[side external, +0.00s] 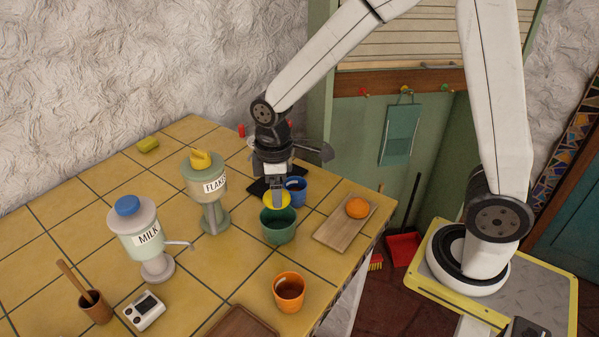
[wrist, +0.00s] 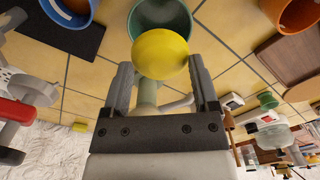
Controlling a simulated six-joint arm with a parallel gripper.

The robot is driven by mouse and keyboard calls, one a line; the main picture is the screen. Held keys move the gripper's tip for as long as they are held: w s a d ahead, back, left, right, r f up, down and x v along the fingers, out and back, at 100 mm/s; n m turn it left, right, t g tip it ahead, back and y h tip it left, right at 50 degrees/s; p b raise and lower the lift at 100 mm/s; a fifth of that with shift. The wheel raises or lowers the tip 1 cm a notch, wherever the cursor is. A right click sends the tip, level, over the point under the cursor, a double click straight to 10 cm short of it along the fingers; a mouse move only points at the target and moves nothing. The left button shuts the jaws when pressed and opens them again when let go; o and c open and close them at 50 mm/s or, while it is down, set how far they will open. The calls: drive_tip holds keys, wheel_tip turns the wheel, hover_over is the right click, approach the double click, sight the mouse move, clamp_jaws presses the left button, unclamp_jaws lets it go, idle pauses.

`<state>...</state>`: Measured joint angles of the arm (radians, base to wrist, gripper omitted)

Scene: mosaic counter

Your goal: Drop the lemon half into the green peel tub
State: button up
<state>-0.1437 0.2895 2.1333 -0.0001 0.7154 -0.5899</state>
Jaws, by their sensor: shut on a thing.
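The yellow lemon half (side external: 272,204) is held between the fingers of my gripper (side external: 277,190). In the wrist view the lemon half (wrist: 160,54) sits between the two fingertips of my gripper (wrist: 161,68), its rounded yellow side showing. The green peel tub (side external: 280,234) stands on the tiled counter, with the lemon half just above its far rim in the side view. In the wrist view the tub (wrist: 180,14) shows at the top, partly hidden behind the lemon half.
A blue cup (side external: 298,186) stands close behind the tub. A wooden board (side external: 334,231) with an orange (side external: 357,208) lies to the right. An orange cup (side external: 289,294) stands in front. The FLAKES dispenser (side external: 206,179) and MILK dispenser (side external: 135,232) stand left.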

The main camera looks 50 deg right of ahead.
drive_tip(key=shift+f, duration=1.85)
drive_tip(key=shift+f, duration=0.35)
idle(0.4)
drive_tip(key=o, duration=1.1)
drive_tip(key=shift+o, duration=0.2)
drive_tip(key=shift+r, duration=0.1)
drive_tip(key=shift+r, duration=3.45)
